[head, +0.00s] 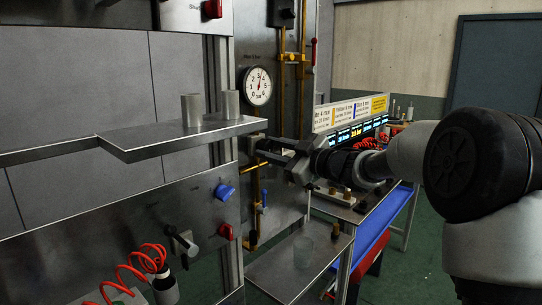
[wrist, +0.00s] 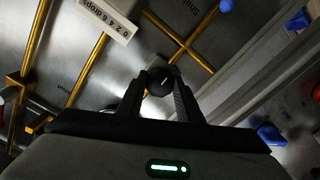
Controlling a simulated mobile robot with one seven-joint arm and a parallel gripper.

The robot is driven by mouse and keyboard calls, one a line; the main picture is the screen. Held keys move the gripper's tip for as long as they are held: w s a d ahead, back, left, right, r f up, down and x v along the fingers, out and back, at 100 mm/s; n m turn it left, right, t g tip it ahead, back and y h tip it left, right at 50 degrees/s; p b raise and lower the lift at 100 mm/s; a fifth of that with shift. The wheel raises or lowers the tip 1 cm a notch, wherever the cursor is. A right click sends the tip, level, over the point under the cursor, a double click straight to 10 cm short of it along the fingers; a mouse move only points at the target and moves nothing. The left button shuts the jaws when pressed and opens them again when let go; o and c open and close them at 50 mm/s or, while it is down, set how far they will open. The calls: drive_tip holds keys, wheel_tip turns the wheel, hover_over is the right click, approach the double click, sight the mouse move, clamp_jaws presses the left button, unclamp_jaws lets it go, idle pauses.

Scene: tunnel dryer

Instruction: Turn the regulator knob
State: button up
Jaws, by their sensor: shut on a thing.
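The regulator knob (wrist: 160,82) is small, round and dark with a pale pointer line. It shows in the wrist view between the two fingertips of my gripper (wrist: 161,91), which are shut on its sides. In the head view my gripper (head: 263,146) reaches left to the panel below the gauge; the fingers and the shelf edge make the knob hard to pick out there.
A metal shelf (head: 170,138) with two grey cylinders juts out left of my gripper. Yellow pipes (wrist: 183,43) run around the knob. A blue knob (head: 225,191) and a red one (head: 225,231) sit on the lower left panel. A lit sign (head: 350,113) stands behind my wrist.

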drive_tip(key=n+b, duration=0.2)
drive_tip(key=n, duration=0.1)
drive_tip(key=n+b, duration=0.2)
drive_tip(key=n, duration=0.1)
drive_tip(key=shift+f+n, duration=0.2)
drive_tip(key=shift+n, duration=0.1)
drive_tip(key=shift+r+n+b, duration=0.15)
drive_tip(key=shift+n+b, duration=1.3)
drive_tip(key=shift+n, duration=0.75)
drive_tip(key=o, duration=1)
drive_tip(key=shift+r, duration=0.1)
drive_tip(key=shift+o, duration=0.2)
drive_tip(key=v, duration=1.7)
drive_tip(key=shift+d, duration=0.2)
drive_tip(key=shift+s, duration=0.15)
